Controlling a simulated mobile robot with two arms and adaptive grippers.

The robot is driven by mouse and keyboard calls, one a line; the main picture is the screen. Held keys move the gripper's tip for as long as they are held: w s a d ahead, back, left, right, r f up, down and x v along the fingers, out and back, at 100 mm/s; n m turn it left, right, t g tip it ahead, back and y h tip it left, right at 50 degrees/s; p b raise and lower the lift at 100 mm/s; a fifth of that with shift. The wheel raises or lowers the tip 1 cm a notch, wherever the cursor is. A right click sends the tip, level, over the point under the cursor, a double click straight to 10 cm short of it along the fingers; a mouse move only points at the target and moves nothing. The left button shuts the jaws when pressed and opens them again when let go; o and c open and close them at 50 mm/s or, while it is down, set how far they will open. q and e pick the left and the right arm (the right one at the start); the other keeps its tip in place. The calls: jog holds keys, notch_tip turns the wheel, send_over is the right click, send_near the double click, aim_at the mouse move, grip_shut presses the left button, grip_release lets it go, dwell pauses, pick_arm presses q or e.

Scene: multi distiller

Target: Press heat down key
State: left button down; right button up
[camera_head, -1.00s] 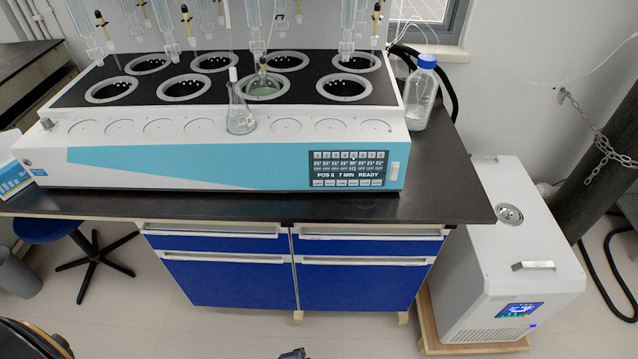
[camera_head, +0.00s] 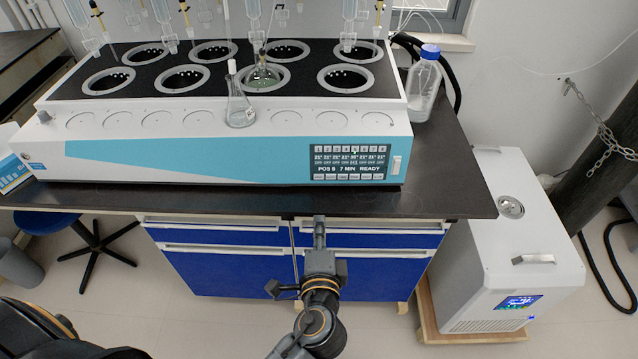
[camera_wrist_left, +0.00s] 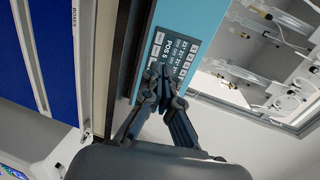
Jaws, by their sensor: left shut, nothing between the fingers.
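The control panel (camera_head: 350,162) is a dark touch display on the distiller's front face, reading "POS 5 7 MIN READY". A row of small light keys (camera_head: 347,177) runs along its lower edge; their labels are too small to read, so I cannot tell which is heat down. My left gripper (camera_head: 319,222) is shut and empty, in front of the bench edge, below the panel in the picture. In the left wrist view its closed fingertips (camera_wrist_left: 162,76) overlap part of the panel (camera_wrist_left: 180,50); whether they touch it I cannot tell. My right gripper is not seen.
The white and blue distiller (camera_head: 190,150) stands on a dark bench (camera_head: 440,200) above blue drawers (camera_head: 380,270). A flask (camera_head: 239,110) stands on its front ledge. A blue-capped bottle (camera_head: 424,85) is at its right.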

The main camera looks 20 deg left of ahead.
aim_at(319, 177)
pick_arm(q)
jog(key=p+x, duration=0.2)
jog(key=x, duration=1.1)
jog(key=shift+w, duration=0.2)
jog(key=shift+w+a+f, duration=0.1)
jog(key=shift+w+f, duration=0.05)
jog(key=shift+w, duration=0.1)
